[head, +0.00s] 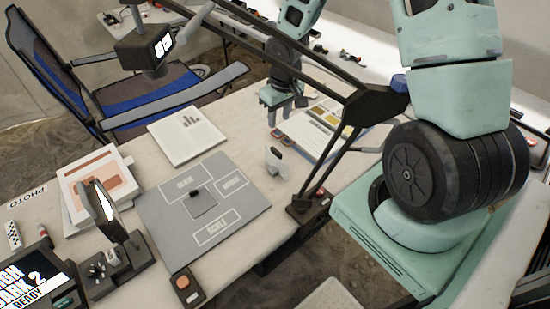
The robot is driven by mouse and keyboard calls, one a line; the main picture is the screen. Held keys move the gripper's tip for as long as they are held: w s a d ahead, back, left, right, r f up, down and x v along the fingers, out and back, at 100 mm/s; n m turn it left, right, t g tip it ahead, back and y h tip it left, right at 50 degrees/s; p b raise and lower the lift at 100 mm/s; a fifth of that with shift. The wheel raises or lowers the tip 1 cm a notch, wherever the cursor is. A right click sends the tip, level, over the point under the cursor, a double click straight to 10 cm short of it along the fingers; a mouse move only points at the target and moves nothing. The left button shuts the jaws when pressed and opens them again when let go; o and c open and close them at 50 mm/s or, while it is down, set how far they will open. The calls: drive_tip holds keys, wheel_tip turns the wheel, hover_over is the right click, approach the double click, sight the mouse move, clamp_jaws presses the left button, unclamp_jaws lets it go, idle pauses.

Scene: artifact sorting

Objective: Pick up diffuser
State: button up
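No object in the head view is labelled as the diffuser, so I cannot tell for certain which thing it is. A small white upright piece with a dark notch (277,161) stands on the table to the right of the grey mat. A small black item (195,192) lies on the grey mat (160,222), near its middle square. My gripper (275,117) hangs above the far part of the table, beyond the white piece and apart from it. Its fingers are small and partly overlapped, so whether they are open is unclear. I see nothing held in it.
A black lamp frame with a base (310,207) crosses in front of my arm. A printed sheet (187,135) and papers (97,187) lie on the left. A button box (186,288) sits at the front edge. A blue chair (130,90) stands behind the table.

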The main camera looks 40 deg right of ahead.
sight(277, 151)
drive_tip(key=f, duration=0.3)
drive_tip(key=w+f, duration=0.1)
drive_tip(key=f, duration=0.7)
drive_tip(key=shift+w, duration=0.25)
drive_tip(key=f+p, duration=0.1)
drive_tip(key=f, duration=0.3)
drive_tip(key=shift+s, duration=0.2)
drive_tip(key=shift+w+f+p, duration=0.1)
drive_tip(key=shift+f+p, duration=0.25)
drive_tip(key=shift+f, duration=0.4)
clamp_jaws()
